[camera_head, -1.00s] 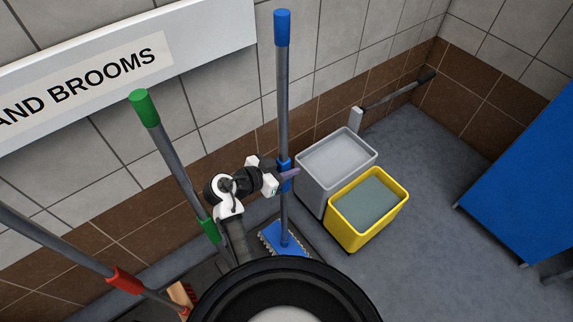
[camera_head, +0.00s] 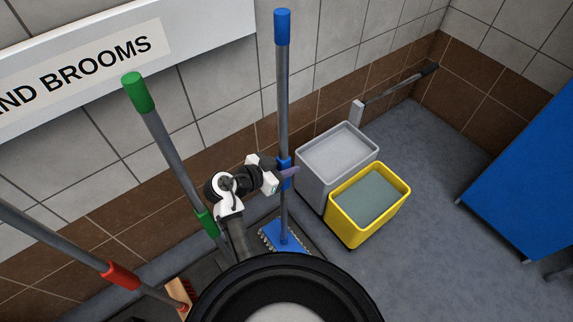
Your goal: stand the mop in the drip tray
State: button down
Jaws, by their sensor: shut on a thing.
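The mop has a blue-capped grey handle (camera_head: 283,75) and a blue head (camera_head: 284,234) with a pale fringe. It stands close to upright. My gripper (camera_head: 285,174) is shut on the blue sleeve partway down the handle. A dark flat tray (camera_head: 312,243), which looks like the drip tray, lies on the floor around and under the mop head. My own body hides its near part. I cannot tell whether the head touches the tray or hangs just above it.
A green-capped broom (camera_head: 165,140) leans left of my arm, and a red-sleeved brush (camera_head: 120,275) stands further left. A grey and yellow bucket cart (camera_head: 370,200) stands close on the right. The tiled wall is behind. Clear floor (camera_head: 440,250) lies right of the cart.

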aim_at(286, 116)
jog(key=shift+f+b, duration=0.5)
dwell(0.5)
jog(key=c, duration=1)
grip_release()
notch_tip(286, 116, up, 20)
jog(key=shift+r, duration=0.1)
